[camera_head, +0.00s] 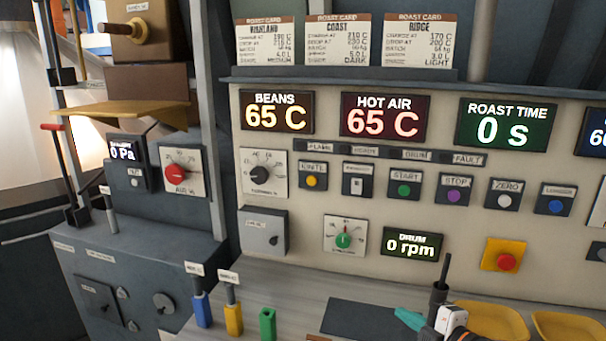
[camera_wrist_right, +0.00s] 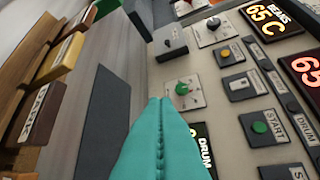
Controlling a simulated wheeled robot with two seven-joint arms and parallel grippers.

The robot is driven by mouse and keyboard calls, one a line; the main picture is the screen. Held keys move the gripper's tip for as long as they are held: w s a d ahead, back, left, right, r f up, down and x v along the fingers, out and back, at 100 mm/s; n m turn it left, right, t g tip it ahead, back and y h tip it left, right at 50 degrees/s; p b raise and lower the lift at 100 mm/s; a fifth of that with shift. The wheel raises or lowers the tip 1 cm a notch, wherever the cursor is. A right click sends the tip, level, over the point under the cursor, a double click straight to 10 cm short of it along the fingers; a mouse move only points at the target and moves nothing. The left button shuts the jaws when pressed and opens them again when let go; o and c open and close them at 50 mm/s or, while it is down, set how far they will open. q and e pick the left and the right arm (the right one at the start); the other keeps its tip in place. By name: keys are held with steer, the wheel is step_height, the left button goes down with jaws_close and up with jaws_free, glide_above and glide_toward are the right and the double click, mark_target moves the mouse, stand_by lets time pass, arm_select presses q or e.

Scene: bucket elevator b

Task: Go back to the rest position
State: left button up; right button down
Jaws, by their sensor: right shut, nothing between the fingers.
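My right gripper (camera_head: 409,319) has teal fingers and shows at the lower right of the head view, in front of the control panel and over the counter. In the right wrist view its teal fingers (camera_wrist_right: 160,102) are pressed together with nothing between them. They point toward the panel near the green-centred dial (camera_wrist_right: 182,89), apart from it as far as I can tell. My left gripper is in neither view.
The control panel (camera_head: 270,195) carries several knobs, buttons and displays. A dark mat (camera_head: 360,318) lies on the counter (camera_head: 290,287). Blue, yellow and green holders (camera_head: 267,323) stand at the counter's left. Yellow trays (camera_head: 490,318) sit close right of my gripper.

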steer(key=s+a+f+m+g+h, duration=0.35)
steer(key=s+f+m, duration=0.45)
steer(key=s+f, duration=0.3)
steer(key=s+d+f+m+g+h, duration=0.25)
steer(key=s+f+m, duration=0.2)
steer(key=s, duration=0.55)
steer(key=s+d+f+m+g+h, duration=0.1)
steer(key=s+d+f+m+g, duration=0.25)
steer(key=s, duration=0.55)
step_height(320, 180, down, 27)
steer(key=s+a+m+g, duration=0.2)
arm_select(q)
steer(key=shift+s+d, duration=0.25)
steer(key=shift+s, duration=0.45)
arm_select(e)
steer(key=s+d+f, duration=0.3)
steer(key=s+f, duration=1.2)
steer(key=s, duration=0.1)
steer(key=shift+n+g, duration=0.3)
steer(key=shift+g, duration=0.05)
